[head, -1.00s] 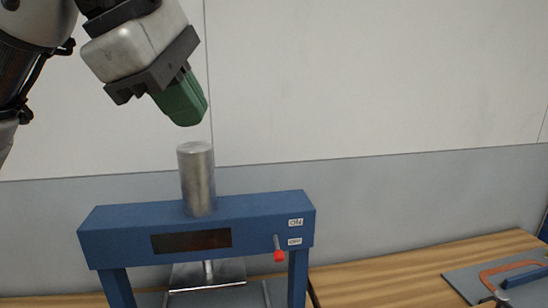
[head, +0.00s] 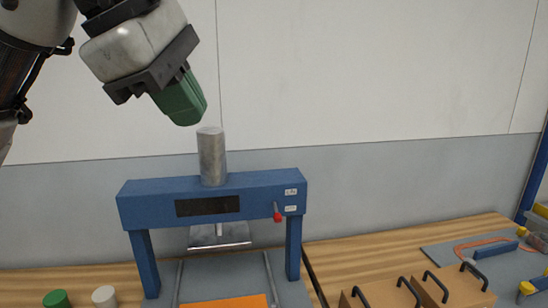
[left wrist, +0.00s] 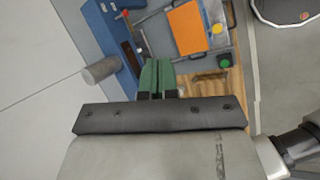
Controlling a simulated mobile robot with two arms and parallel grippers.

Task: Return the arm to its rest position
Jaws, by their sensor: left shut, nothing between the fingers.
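My left gripper (head: 188,112) has green fingers and hangs at the upper left of the head view, on my grey arm. Its fingers are shut with nothing between them. It appears above and slightly left of the metal cylinder (head: 211,158) on top of the blue press (head: 262,187), with a gap between. In the left wrist view the green fingers (left wrist: 158,72) are together, and the press's cylinder (left wrist: 100,70) shows to their left. My right gripper is in neither view.
The press has a red-knobbed lever (head: 277,215) and an orange sheet (head: 225,303) at its base. Green (head: 56,298) and white (head: 104,296) round pieces are at left. Brown boxes with dark handles (head: 452,287) and a grey mat (head: 440,258) with tools are at right. A wall (head: 370,80) stands behind.

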